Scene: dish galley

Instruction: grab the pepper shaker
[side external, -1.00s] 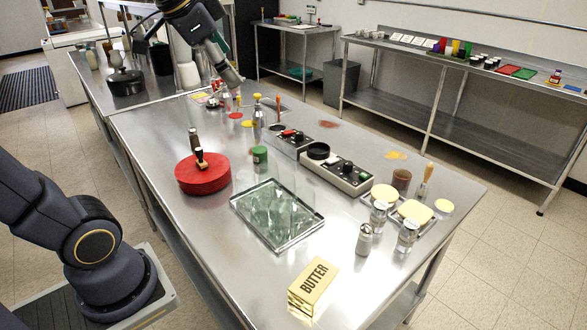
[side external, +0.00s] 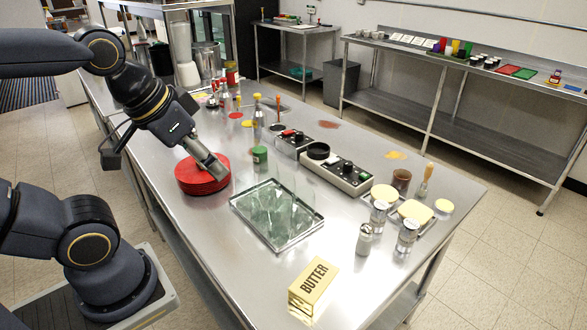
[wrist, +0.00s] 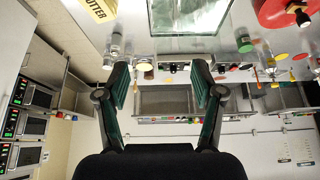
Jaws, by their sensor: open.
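Three small shakers with metal tops stand near the right front of the steel table: a pale grey one (side external: 364,240), a glass one (side external: 406,237) to its right and another glass one (side external: 379,215) behind. I cannot tell which is the pepper shaker. Shakers also show small in the wrist view (wrist: 115,46), left of centre, near the butter box. My gripper (side external: 217,169) is over the red round stack at the left of the table, far from the shakers. In the wrist view my gripper (wrist: 160,82) has its fingers wide apart with nothing between them.
The butter box (side external: 313,284) stands in front of the shakers. A glass-filled tray (side external: 240,207) lies between my gripper and the shakers. The table's front right is partly clear.

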